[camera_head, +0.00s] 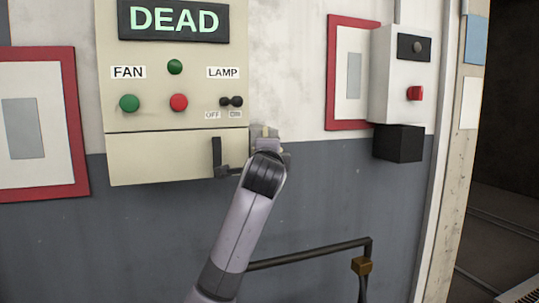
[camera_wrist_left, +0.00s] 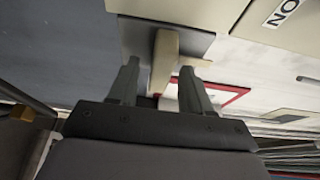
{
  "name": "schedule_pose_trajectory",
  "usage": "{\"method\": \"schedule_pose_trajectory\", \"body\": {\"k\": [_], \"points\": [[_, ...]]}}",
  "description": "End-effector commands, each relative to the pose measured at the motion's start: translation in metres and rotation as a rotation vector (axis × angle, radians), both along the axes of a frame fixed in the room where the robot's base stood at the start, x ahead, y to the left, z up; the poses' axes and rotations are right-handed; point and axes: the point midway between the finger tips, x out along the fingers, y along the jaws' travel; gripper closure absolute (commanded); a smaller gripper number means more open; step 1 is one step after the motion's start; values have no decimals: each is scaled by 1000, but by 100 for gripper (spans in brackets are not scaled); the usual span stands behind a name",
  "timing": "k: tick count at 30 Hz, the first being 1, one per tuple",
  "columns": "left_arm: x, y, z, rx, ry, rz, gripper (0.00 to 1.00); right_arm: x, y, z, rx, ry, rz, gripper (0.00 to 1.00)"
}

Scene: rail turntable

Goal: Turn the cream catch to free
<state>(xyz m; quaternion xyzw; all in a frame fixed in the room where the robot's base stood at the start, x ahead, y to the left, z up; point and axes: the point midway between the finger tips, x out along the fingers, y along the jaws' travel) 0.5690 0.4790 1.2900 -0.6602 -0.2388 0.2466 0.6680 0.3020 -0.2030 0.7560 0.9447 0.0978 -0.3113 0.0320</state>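The cream catch (camera_wrist_left: 165,62) is a small block on a dark grey plate (camera_wrist_left: 140,40), seen in the left wrist view. In the head view it is mostly hidden behind my wrist, with only a pale bit (camera_head: 266,131) showing at the right edge of the cream panel. My left gripper (camera_wrist_left: 160,75) is open, with one finger on each side of the catch and a visible gap to both. In the head view the left gripper (camera_head: 267,146) is up against this spot, its fingers hidden. My right gripper is not in view.
The cream panel (camera_head: 180,158) has a dark handle (camera_head: 217,153) just left of my wrist, below buttons and a lamp switch (camera_head: 231,101). A DEAD display (camera_head: 174,21) tops it. A black box (camera_head: 398,143) juts out at right, and a dark rail (camera_head: 310,253) runs below.

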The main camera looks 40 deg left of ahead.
Motion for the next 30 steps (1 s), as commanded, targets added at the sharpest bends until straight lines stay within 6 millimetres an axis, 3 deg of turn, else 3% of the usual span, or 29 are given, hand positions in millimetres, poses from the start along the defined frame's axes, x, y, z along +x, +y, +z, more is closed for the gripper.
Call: {"method": "schedule_pose_trajectory", "body": {"k": [18, 30], "points": [[-51, -44, 0, 1, 0, -1, 51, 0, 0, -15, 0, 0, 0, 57], [-54, -46, 0, 0, 1, 0, 51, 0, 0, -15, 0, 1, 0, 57]]}}
